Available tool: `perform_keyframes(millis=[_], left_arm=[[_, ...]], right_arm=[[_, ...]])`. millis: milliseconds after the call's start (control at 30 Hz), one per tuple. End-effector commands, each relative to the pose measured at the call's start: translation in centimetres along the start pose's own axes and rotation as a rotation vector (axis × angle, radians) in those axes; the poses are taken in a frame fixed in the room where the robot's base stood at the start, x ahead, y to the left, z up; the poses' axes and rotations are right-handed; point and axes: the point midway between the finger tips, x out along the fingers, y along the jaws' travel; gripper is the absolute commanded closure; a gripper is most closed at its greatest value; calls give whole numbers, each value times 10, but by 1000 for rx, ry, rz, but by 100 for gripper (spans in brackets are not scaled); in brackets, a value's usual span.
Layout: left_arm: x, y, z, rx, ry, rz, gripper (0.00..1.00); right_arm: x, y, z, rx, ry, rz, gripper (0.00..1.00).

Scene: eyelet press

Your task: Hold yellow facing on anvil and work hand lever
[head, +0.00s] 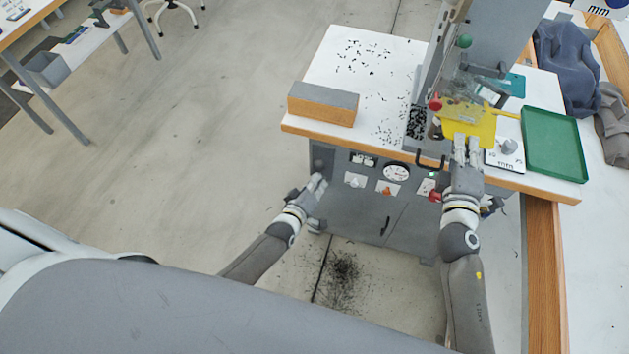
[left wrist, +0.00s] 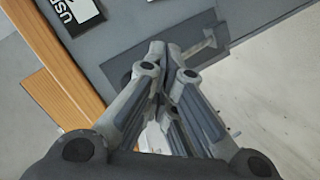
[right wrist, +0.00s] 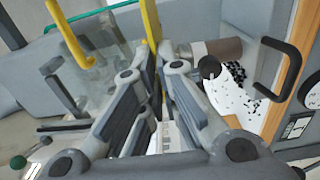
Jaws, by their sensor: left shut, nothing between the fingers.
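The yellow facing (head: 478,126) is a flat yellow sheet at the foot of the grey press (head: 490,35). My right gripper (head: 466,143) is at its front edge. In the right wrist view the facing shows edge-on as a thin yellow strip (right wrist: 153,22) running down between the fingers (right wrist: 155,98), which are closed on it. The anvil is hidden. The press carries a green ball knob (head: 464,41) and a red knob (head: 435,103); I cannot tell which is the hand lever. My left gripper (head: 319,181) is shut and empty by the cabinet's front, near a dark panel (left wrist: 120,68).
The bench (head: 345,65) is strewn with small black bits. A wooden block (head: 323,106) sits at its front left. A green tray (head: 553,145) is at the right. A clear guard (head: 465,85) stands above the facing. The cabinet front (head: 365,212) bears a gauge and knobs.

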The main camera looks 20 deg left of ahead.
Motion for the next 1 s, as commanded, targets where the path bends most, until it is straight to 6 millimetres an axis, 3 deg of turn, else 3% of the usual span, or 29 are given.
perform_keyframes(millis=[433,1000], left_arm=[[-2,-1,1,0,1,1,100],[-25,-18,18,0,1,1,100]], right_arm=[[0,0,0,0,0,1,100],[0,0,0,0,0,1,100]])
